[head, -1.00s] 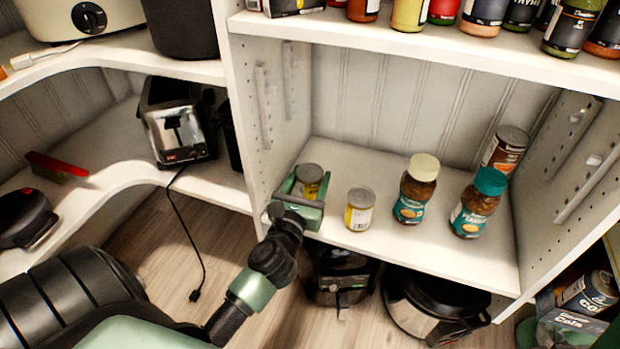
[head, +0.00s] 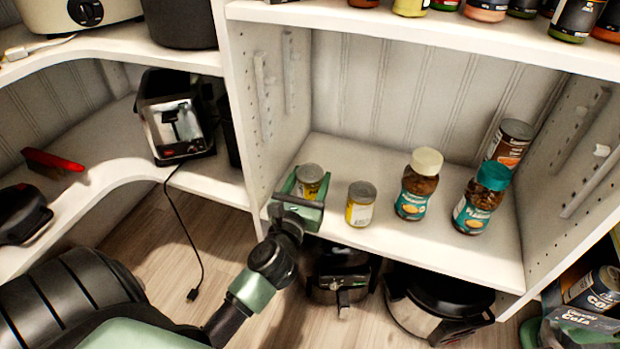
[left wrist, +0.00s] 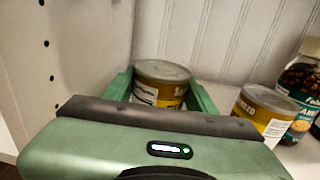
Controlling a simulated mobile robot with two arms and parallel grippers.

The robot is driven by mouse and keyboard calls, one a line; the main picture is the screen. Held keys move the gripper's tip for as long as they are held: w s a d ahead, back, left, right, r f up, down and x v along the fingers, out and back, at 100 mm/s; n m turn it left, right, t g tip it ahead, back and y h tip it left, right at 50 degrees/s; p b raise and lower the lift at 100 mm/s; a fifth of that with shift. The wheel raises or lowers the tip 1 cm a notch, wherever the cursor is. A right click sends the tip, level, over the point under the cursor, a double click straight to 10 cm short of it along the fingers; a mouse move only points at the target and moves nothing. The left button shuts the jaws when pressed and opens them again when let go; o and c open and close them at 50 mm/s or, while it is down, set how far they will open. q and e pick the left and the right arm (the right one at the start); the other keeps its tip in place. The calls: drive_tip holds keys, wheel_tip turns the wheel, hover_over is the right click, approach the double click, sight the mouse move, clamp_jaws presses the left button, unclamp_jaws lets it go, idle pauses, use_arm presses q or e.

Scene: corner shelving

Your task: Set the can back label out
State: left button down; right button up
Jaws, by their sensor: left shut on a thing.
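My left gripper (head: 299,194) is at the left front of the white shelf, with its green fingers on either side of a small yellow can (head: 311,178). The can is upright and its grey lid shows. In the left wrist view the held can (left wrist: 160,92) shows yellow and white label parts between the fingers; its lower part is hidden behind my gripper. A second, similar can (head: 360,205) stands upright just right of the gripper, apart from it. It also shows in the left wrist view (left wrist: 263,115). My right gripper is not in view.
Two coffee jars, one with a cream lid (head: 418,185) and one with a teal lid (head: 481,198), stand to the right on the shelf (head: 430,250). A brown can (head: 509,143) stands behind them. The shelf's left side wall (head: 268,100) is close to my gripper.

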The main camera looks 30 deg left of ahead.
use_arm(q)
drive_tip(key=shift+f, duration=0.3)
drive_tip(key=shift+c, duration=2.1)
unclamp_jaws()
